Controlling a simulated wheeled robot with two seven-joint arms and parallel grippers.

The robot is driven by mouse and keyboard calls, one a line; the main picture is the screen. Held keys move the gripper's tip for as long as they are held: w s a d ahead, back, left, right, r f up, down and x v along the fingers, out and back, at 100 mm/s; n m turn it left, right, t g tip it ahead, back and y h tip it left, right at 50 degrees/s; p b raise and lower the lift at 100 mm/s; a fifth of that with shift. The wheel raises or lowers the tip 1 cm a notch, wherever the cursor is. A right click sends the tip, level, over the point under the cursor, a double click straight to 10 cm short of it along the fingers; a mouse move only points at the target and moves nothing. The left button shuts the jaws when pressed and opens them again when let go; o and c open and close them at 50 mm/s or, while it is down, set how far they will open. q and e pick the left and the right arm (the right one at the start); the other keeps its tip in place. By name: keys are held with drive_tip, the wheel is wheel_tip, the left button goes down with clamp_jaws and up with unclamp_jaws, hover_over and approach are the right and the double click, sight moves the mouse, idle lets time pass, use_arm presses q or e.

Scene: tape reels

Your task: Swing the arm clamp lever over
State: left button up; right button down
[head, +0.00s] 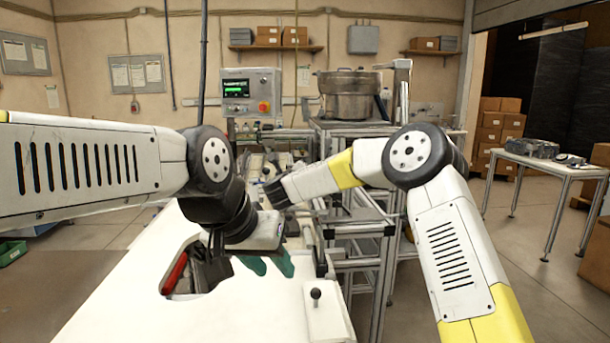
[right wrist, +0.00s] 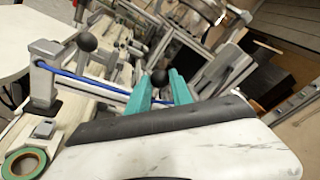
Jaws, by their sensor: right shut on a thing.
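In the right wrist view, the teal fingers of my right gripper (right wrist: 160,86) are closed around a black ball knob (right wrist: 159,77), which looks like the end of a lever. The lever's shaft is hidden behind the fingers. A second black ball knob (right wrist: 86,40) stands to the left, near a grey bracket and a blue bar (right wrist: 90,81). I cannot tell which part is the arm clamp. In the head view, my left gripper (head: 268,265) hangs over the white table with its teal fingers apart and nothing seen between them.
A reel (right wrist: 25,163) with a green and orange ring lies at the lower left of the right wrist view. A metal pot (head: 350,95) stands behind.

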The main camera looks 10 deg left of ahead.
drive_tip(key=shift+w+d+f+m, duration=0.1)
drive_tip(key=shift+w+d+m, duration=0.15)
drive_tip(key=shift+d, duration=0.2)
drive_tip(key=c, duration=1.1)
unclamp_jaws()
drive_tip(key=shift+c, duration=0.2)
drive_tip(key=shift+s, duration=0.1)
drive_tip(key=shift+s+a, duration=0.1)
drive_tip(key=s, duration=0.7)
drive_tip(key=shift+s+d+r, duration=0.2)
drive_tip(key=shift+s+r, duration=0.1)
drive_tip(key=shift+r, duration=0.1)
